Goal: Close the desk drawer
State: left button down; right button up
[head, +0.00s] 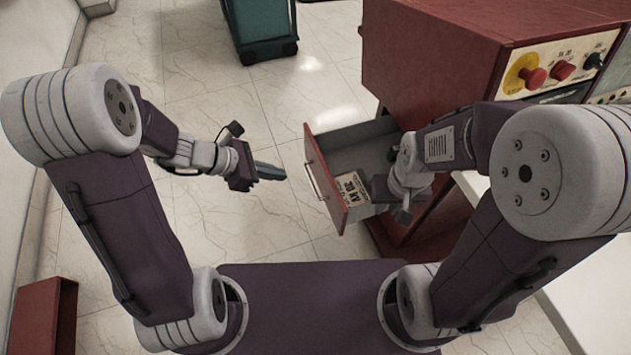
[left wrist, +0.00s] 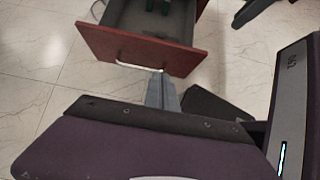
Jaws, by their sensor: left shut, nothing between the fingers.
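The desk drawer (head: 325,180) stands pulled out from the red desk (head: 430,50). It has a red front, a grey inside and a pale bar handle (head: 313,182). My left gripper (head: 272,172) is shut and empty, pointing at the drawer front from the left with a gap between them in the head view. In the left wrist view the drawer front (left wrist: 115,45) is ahead, and the shut fingers (left wrist: 163,88) reach up close to its handle (left wrist: 138,67); contact cannot be told. My right gripper (head: 403,213) is by the drawer's near right side; its fingers are unclear.
A lettered plate (head: 352,188) lies in the drawer. The desk carries a panel with red knobs (head: 535,76). A green wheeled cart (head: 262,30) stands at the back and a red box (head: 45,315) at the lower left.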

aim_at(327, 179)
pick_arm(q)
jog(key=shift+a+f, duration=0.1)
jog(key=shift+f, duration=0.15)
pick_arm(e)
jog(key=shift+f, duration=0.25)
